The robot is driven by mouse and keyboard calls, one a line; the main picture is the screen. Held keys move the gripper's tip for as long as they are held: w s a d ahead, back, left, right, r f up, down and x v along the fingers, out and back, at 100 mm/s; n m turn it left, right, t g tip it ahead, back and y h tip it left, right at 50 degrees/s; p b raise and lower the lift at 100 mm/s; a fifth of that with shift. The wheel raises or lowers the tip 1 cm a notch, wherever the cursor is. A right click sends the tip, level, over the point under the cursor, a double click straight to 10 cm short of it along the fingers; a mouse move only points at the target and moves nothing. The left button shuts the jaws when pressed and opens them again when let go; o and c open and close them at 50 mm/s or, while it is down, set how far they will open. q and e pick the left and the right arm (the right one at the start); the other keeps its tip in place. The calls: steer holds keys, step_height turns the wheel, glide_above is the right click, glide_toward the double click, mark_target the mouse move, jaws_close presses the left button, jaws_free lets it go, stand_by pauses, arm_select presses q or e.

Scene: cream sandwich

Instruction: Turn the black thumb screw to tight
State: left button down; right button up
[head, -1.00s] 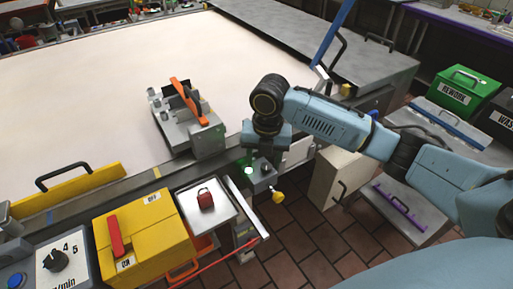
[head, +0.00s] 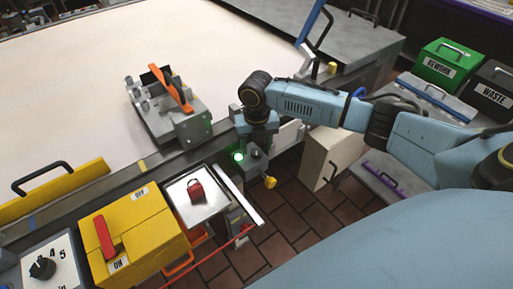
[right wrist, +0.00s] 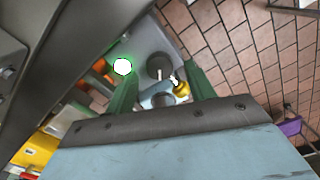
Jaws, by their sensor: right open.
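A small grey box (head: 257,161) with a lit green lamp (head: 238,157) and a yellow knob (head: 270,182) sits at the table's front edge. In the right wrist view, two dark round parts show on this box; the upper (right wrist: 160,66) has a pale mark. I cannot tell for sure which is the black thumb screw. My right gripper (head: 256,146) hangs just above the box, its fingertips hard to make out in the head view. In the right wrist view its green fingers (right wrist: 162,84) are spread, with the round parts between them and nothing held. My left gripper is not in view.
A grey fixture with an orange lever (head: 181,93) stands on the table behind.

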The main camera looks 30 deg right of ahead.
steer(key=shift+f, duration=0.8)
steer(key=shift+c, duration=0.4)
